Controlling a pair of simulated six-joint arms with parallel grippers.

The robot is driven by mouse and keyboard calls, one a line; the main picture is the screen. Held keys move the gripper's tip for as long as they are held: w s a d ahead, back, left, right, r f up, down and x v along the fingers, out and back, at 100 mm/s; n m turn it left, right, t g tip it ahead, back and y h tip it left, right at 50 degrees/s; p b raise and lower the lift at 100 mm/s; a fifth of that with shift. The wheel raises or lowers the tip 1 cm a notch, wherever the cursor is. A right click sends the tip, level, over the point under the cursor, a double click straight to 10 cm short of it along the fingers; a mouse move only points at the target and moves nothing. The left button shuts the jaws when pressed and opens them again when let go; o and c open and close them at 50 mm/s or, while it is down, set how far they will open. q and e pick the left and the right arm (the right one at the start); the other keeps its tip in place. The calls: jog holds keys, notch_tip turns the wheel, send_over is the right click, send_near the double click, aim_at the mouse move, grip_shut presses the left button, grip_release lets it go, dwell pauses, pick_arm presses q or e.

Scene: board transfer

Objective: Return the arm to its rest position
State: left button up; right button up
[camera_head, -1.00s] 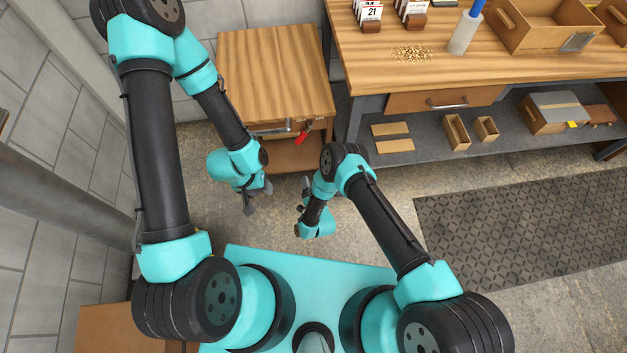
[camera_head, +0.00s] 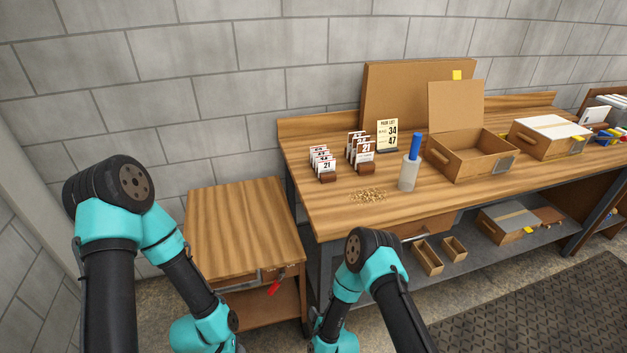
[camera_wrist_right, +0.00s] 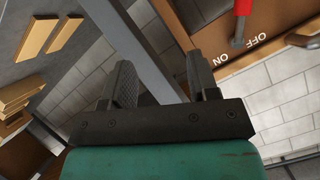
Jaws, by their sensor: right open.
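My right arm (camera_head: 366,284) is bent, with its wrist hanging low at the bottom edge of the head view, in front of the bench. My right gripper shows in the right wrist view (camera_wrist_right: 160,68); its two dark fingers stand apart with nothing between them. In the head view only a small dark part of it shows beside the wrist. My left arm (camera_head: 172,262) is also bent, with its wrist at the bottom edge in front of the small wooden cabinet (camera_head: 243,222). The left gripper is cut off below the picture.
A red-handled lever (camera_head: 274,287) is on the cabinet front; ON and OFF lettering shows beside it in the right wrist view.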

jog(key=s+d+r+g, duration=0.5)
jog(key=s+d+r, duration=0.2)
jog(key=s+d, duration=0.3)
jog(key=s+d+r+g+h, duration=0.1)
jog(key=s+d+r+g, duration=0.5)
jog(key=s+d+r, duration=0.2)
jog(key=s+d, duration=0.2)
jog(key=shift+s+m, duration=0.3)
jog(key=shift+m, duration=0.1)
